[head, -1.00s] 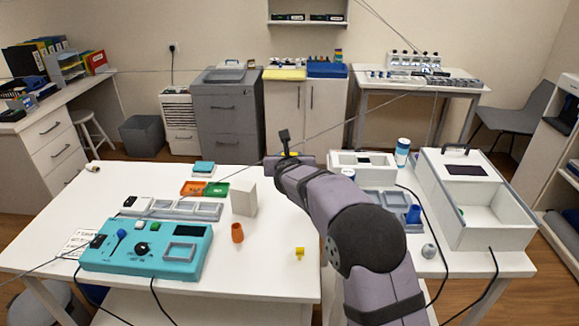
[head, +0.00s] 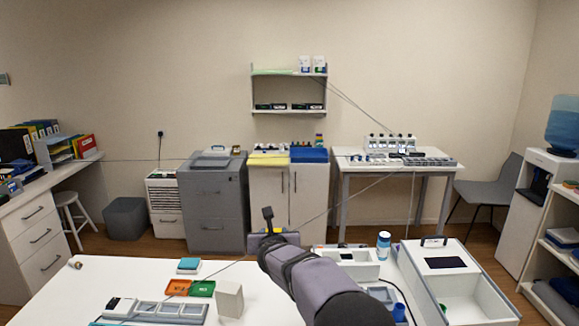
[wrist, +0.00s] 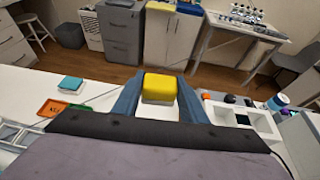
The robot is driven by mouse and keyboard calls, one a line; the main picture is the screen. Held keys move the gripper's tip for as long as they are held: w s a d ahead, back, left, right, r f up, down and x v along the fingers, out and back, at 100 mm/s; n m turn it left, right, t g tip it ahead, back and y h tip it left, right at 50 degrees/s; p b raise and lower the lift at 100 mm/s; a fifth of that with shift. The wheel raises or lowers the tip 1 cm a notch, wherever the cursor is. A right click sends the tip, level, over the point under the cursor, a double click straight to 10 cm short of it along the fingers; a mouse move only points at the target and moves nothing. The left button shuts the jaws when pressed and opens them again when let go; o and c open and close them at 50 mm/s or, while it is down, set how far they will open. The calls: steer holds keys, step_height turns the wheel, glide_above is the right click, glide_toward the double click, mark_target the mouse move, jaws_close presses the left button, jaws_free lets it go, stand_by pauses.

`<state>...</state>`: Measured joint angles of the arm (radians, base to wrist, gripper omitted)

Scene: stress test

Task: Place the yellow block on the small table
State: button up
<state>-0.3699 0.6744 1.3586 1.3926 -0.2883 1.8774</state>
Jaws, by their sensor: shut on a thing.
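The yellow block (wrist: 160,87) is between the two blue-grey fingers of my gripper (wrist: 160,95) in the wrist view. The fingers are shut on its sides. In the head view my gripper (head: 272,236) is over the far edge of the white work table, mostly hidden behind its own wrist. A small table (head: 345,167) with grey legs stands against the back wall, right of the cabinets. It also shows at the top right of the wrist view (wrist: 205,25).
The white work table (head: 95,275) holds an orange tray (head: 177,287), a green tray (head: 202,289), a pale block (head: 229,299) and white bins (head: 355,268). Several devices (head: 392,144) occupy the small table. Floor lies between the work table and the back furniture.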

step_height(320, 180, up, 3)
steer(key=shift+p, duration=0.9)
steer(key=shift+f, duration=0.1)
steer(key=b, duration=1)
glide_above(276, 303)
step_height(276, 303, down, 9)
steer(key=shift+f, duration=0.15)
step_height(276, 303, down, 18)
steer(key=b, duration=0.6)
steer(key=shift+r, duration=0.2)
steer(key=shift+f+b, duration=0.25)
steer(key=shift+b, duration=0.3)
